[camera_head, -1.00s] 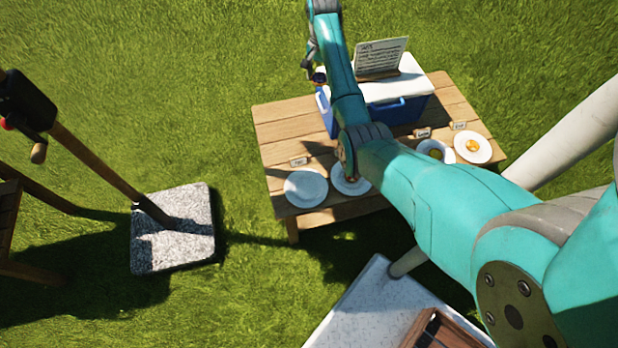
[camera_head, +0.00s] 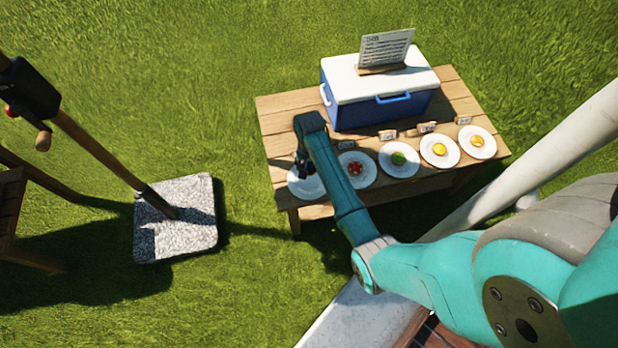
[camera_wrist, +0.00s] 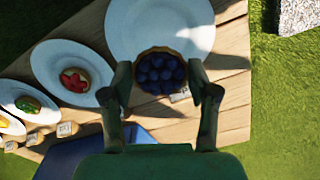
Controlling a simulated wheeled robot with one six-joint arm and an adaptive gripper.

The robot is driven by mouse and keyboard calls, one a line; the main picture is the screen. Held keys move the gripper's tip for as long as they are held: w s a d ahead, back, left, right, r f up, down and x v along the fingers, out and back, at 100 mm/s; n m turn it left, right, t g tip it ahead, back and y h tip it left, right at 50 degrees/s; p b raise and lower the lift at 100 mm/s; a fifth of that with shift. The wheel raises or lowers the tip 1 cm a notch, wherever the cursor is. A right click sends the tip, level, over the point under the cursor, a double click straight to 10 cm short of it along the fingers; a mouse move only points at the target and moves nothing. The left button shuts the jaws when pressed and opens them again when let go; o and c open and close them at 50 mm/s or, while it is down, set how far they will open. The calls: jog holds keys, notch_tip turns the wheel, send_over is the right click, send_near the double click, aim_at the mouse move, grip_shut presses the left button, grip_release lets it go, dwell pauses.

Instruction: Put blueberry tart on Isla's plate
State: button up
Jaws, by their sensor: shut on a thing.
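My gripper (camera_wrist: 160,84) is shut on the blueberry tart (camera_wrist: 160,73), a round pastry shell filled with dark blue berries. In the wrist view the tart overlaps the near edge of an empty white plate (camera_wrist: 155,25). I cannot tell how high it is above the plate or table. In the head view my gripper (camera_head: 302,167) is over this leftmost plate (camera_head: 306,188), and the tart is not clear there. A small name card (camera_wrist: 180,97) shows beside the tart, its writing unreadable, so I cannot tell whose plate this is.
A blue cooler (camera_head: 385,108) with a sign (camera_head: 386,48) stands behind on the wooden table (camera_head: 278,122).

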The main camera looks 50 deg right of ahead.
aim_at(309, 181)
notch_tip(309, 181, down, 8)
jog(key=shift+f, duration=0.1)
dwell(0.4)
jog(key=o, duration=1.2)
jog(key=shift+f, duration=0.1)
jog(key=shift+c, duration=0.2)
